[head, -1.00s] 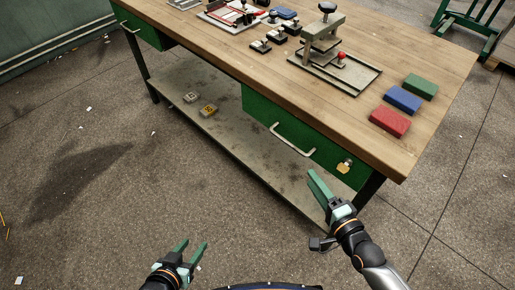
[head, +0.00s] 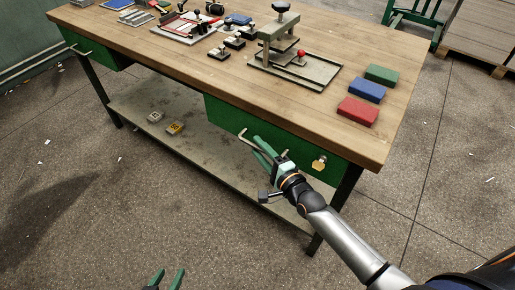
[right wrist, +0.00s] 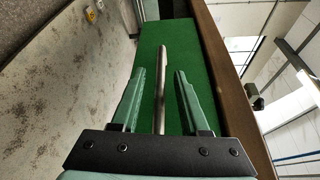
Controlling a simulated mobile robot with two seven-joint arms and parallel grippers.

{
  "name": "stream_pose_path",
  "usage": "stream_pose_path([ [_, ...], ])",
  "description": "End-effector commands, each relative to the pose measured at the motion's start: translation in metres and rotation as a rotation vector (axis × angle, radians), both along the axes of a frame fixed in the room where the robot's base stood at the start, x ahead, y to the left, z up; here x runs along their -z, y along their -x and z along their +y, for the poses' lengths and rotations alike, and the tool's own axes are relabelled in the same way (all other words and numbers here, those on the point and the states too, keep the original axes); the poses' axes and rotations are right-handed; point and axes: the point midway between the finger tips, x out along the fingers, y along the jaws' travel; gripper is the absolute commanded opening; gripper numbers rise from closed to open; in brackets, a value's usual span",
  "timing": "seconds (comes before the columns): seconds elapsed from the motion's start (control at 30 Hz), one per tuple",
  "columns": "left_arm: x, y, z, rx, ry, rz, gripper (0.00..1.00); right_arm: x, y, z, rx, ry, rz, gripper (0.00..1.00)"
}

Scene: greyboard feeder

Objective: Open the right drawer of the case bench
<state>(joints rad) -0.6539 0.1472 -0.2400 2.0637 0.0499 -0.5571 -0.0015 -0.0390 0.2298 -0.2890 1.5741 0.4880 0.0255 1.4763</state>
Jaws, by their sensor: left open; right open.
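The right drawer (head: 226,118) of the case bench has a green front and looks closed under the wooden top. It carries a pale bar handle (head: 247,138), partly hidden behind my right gripper (head: 262,146) in the head view. In the right wrist view the handle (right wrist: 161,85) runs between the two open green fingers of the right gripper (right wrist: 160,90), with a gap on each side. I cannot tell how deep it sits between them. My left gripper (head: 165,278) is open and empty at the bottom edge of the head view, away from the bench.
A brass padlock-like piece (head: 319,163) is on the drawer front. On the bench top (head: 200,62) are a press (head: 280,45) and red (head: 358,111), blue (head: 367,90) and green blocks (head: 381,74). A lower shelf (head: 190,140) runs below.

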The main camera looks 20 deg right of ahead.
Motion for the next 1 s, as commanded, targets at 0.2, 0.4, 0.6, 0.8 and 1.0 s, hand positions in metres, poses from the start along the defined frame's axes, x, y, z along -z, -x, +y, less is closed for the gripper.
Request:
stream_pose_path([
  [0.2,0.0014,0.0008,0.0012,-0.001,-0.002,0.0,0.5,0.001,-0.011,0.0034,0.0,0.001,0.001,0.45],
  [0.4,0.0021,0.0018,0.0017,-0.001,-0.002,0.003,0.5,0.0007,-0.0113,0.0035,-0.001,0.001,0.001,0.45],
  [0.6,0.0029,0.0022,0.0019,-0.002,-0.003,0.004,0.5,0.0008,-0.011,0.0034,0.0,0.001,0.0,0.27],
  [0.8,0.004,0.0026,0.0021,-0.002,-0.004,0.006,0.5,0.0008,-0.0109,0.0033,0.0,0.001,0.0,0.04],
  [1.0,0.0041,0.0026,0.002,-0.002,-0.004,0.005,0.5,0.0007,-0.0108,0.0032,0.0,0.001,0.0,0.0],
])
